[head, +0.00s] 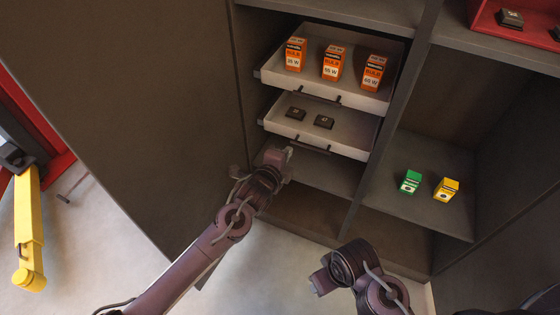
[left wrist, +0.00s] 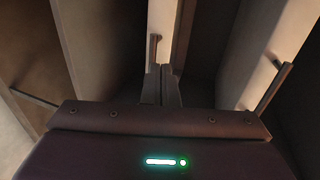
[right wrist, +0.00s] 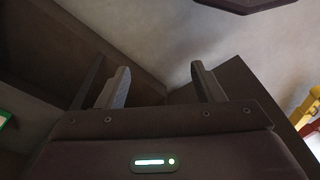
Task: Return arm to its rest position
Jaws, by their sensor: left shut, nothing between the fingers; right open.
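My left arm reaches up from the bottom of the head view. Its gripper (head: 282,158) is in front of the cabinet, just below the lower drawer (head: 340,143). In the left wrist view the two fingers (left wrist: 162,88) are together with nothing between them, and a pale drawer front with a dark handle (left wrist: 154,48) lies beyond. I cannot tell whether the fingers touch it. My right arm is folded low in the head view, with its gripper (head: 320,282) in front of the cabinet base. In the right wrist view its fingers (right wrist: 160,88) are apart and empty.
An upper drawer (head: 345,95) with several orange bulb boxes and the lower drawer with two dark parts stand pulled out. A green box (head: 411,182) and a yellow box (head: 446,189) are on the right shelf. A red tray (head: 486,22) is top right. A yellow lift arm (head: 28,225) stands left.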

